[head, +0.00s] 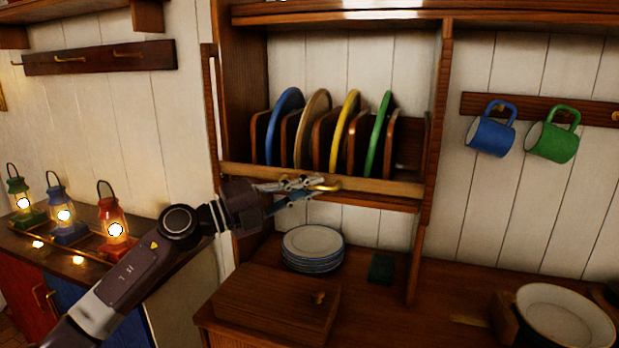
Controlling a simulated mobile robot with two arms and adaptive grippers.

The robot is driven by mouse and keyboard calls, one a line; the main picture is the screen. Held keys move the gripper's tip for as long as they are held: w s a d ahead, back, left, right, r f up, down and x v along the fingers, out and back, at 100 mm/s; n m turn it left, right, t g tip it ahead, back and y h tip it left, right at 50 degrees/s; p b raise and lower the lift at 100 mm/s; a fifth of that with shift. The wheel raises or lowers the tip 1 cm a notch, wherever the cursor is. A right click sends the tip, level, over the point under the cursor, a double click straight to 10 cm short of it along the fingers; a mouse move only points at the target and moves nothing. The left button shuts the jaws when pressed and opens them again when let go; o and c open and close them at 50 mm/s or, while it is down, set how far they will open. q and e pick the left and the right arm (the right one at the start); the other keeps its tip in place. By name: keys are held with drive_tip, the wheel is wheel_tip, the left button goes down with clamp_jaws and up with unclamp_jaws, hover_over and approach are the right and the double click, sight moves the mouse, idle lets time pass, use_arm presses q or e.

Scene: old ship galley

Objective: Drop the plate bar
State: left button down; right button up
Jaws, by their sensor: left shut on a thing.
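The plate bar (385,186) is a light wooden rail across the front of the plate rack, in front of the lower edges of the standing plates. It has a brass handle (328,187) near its middle. My left gripper (309,187) reaches in from the left and is shut on this handle; its fingers partly hide the handle and bar. Blue (284,125), tan (312,128), yellow (344,130) and green (379,135) plates stand on edge between wooden dividers behind the bar. My right gripper is not in view.
Below the rack, a stack of plates (312,245) stands on the wooden counter (385,310) behind a wooden box (270,305). A white bowl (565,315) is at right. Blue (490,135) and green (553,142) mugs hang above. Lit lanterns (112,225) stand at left.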

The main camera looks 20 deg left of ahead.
use_arm(q)
drive_tip(key=shift+d+f, duration=0.1)
drive_tip(key=shift+f, duration=0.35)
drive_tip(key=c, duration=2.1)
unclamp_jaws()
drive_tip(key=shift+o, duration=0.3)
drive_tip(key=shift+r, duration=0.1)
drive_tip(key=v, duration=1.2)
